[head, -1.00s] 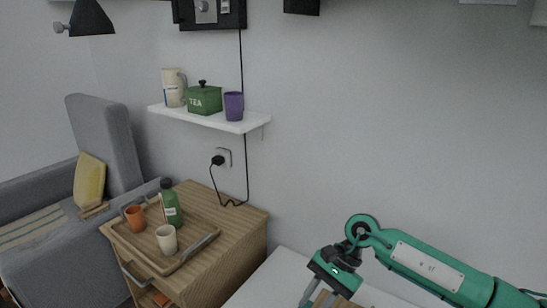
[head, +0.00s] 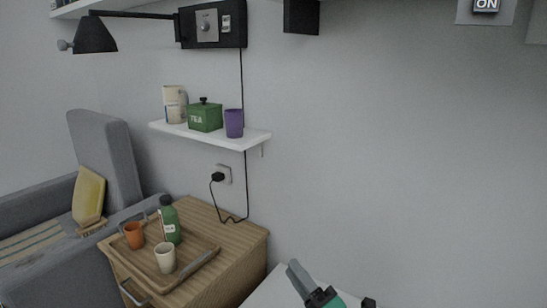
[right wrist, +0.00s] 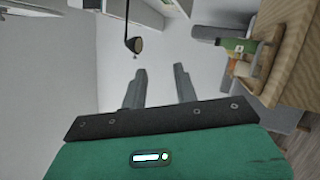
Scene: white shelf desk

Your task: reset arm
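My right gripper (head: 318,293) is at the bottom edge of the head view, over the white desk top (head: 268,288). Only a grey finger and part of the green and black body show there. In the right wrist view the two grey fingers of my right gripper (right wrist: 160,75) stand apart with nothing between them, so it is open and empty. My left gripper is in neither view.
A wooden cabinet (head: 240,240) carries a tray (head: 205,256) with an orange cup (head: 134,236), a white cup (head: 165,258) and a green bottle (head: 170,222). A wall shelf (head: 205,135) holds a pitcher, tea box and purple cup. A black lamp (head: 95,35) hangs upper left.

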